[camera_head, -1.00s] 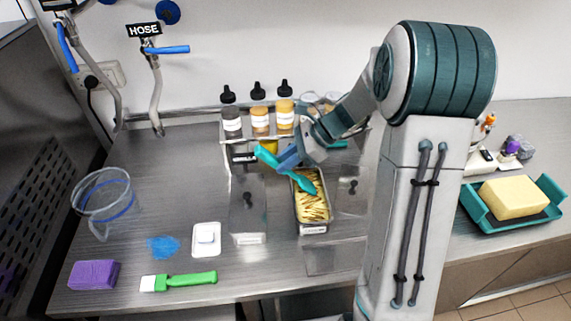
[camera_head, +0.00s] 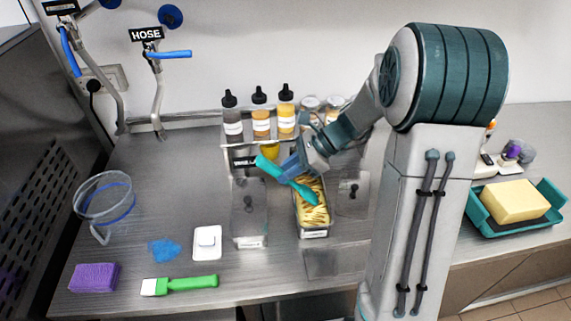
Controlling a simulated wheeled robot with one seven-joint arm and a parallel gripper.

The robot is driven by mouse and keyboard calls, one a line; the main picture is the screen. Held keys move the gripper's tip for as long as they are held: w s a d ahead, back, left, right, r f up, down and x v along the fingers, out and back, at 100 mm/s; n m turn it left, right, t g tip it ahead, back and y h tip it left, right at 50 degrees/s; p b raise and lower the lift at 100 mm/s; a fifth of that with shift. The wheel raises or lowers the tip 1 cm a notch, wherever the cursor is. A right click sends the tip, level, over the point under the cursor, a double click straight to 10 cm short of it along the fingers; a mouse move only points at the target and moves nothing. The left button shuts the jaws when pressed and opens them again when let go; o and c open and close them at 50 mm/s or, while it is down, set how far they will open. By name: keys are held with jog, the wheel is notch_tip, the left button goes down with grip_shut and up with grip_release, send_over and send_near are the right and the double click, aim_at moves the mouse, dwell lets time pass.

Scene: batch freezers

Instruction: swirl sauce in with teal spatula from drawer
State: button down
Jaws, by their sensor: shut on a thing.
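The teal spatula (camera_head: 304,194) is held slanting, with its lower right end over or in the back of a narrow metal tub (camera_head: 314,235). Whether it touches the contents is not clear. The tub holds pale yellow ice cream (camera_head: 313,212) with darker streaks on top. My gripper (camera_head: 290,168) is shut on the spatula at the back of the tub; its fingers are blue and small in view. Sauce bottles with black tips, one dark (camera_head: 232,118), one orange (camera_head: 260,118) and one yellow (camera_head: 285,114), stand on a rack behind. No drawer is clearly seen.
A closed metal lid (camera_head: 248,205) lies left of the tub, another (camera_head: 352,190) right of it. A white scale-like item (camera_head: 207,242), green brush (camera_head: 185,284), purple sponge (camera_head: 94,277) and clear pitcher (camera_head: 103,200) stand left. A teal tray (camera_head: 548,218) holds a yellow block.

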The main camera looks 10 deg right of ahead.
jog(key=shift+w+r+p, duration=0.1)
jog(key=shift+r+p, duration=2.6)
jog(key=shift+r, duration=1.6)
jog(key=shift+f, duration=0.1)
